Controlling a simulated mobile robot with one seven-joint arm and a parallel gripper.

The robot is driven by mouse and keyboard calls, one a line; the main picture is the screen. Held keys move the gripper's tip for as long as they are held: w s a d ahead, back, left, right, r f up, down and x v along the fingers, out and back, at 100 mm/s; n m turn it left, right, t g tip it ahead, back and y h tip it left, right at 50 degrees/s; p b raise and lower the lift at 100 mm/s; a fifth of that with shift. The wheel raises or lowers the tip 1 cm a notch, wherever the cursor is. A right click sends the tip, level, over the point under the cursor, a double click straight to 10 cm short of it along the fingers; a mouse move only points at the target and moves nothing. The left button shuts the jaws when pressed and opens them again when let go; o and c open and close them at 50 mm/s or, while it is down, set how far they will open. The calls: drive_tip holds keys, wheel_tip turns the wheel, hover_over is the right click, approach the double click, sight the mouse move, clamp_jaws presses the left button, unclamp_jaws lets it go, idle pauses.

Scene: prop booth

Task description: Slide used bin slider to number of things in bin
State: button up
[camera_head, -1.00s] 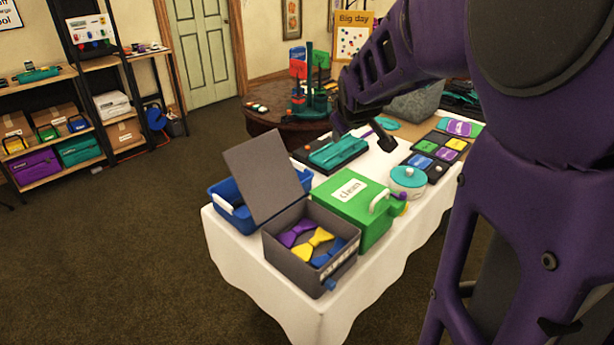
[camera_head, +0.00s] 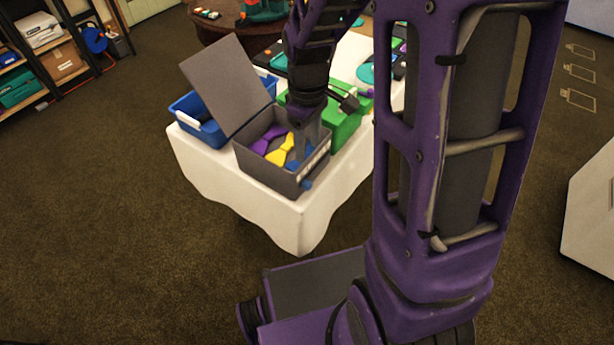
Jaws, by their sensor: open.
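The grey bin (camera_head: 262,176) stands open at the near corner of the white-clothed table, its lid (camera_head: 222,82) tilted up at the back. In it I see a purple bow tie (camera_head: 266,139), a yellow one (camera_head: 283,151) and part of a blue one (camera_head: 292,164). A blue slider knob (camera_head: 307,183) sticks out low on the bin's right front face, by a pale strip whose marks are too small to read. My gripper (camera_head: 304,150) is open, pointing down over the bin's right side, and partly hides the blue bow tie. I cannot tell whether it touches anything.
A blue tub (camera_head: 198,122) stands behind the lid. A green box (camera_head: 345,128) stands right of the bin, partly hidden by my arm. The white tablecloth (camera_head: 225,177) hangs at the near edge, with open carpet in front. A pale block (camera_head: 592,215) is at far right.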

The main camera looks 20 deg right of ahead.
sight(308, 183)
wheel_tip(308, 183, down, 12)
drive_tip(key=shift+f+b, duration=0.25)
drive_tip(key=shift+b, duration=0.6)
clamp_jaws()
idle(0.9)
